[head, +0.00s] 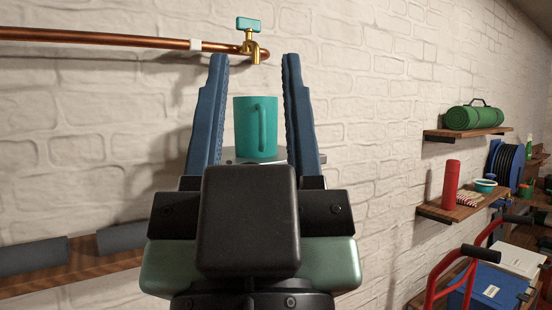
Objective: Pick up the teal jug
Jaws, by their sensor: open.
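The teal jug (243,128) stands upright in the head view, with its handle turned toward me. It rests on a small grey support (230,155), most of which is hidden behind my gripper. My gripper (256,62) is open, with its two blue ridged fingers pointing up and away. In the picture the jug shows between the fingers, with a gap on each side. I cannot tell how far the fingertips are from it in depth.
A copper pipe (110,40) with a brass tap (252,47) runs along the white brick wall above the jug. Wooden shelves on the right hold a green roll (473,118) and a red bottle (451,185). A lower shelf (70,274) at left holds grey rolls.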

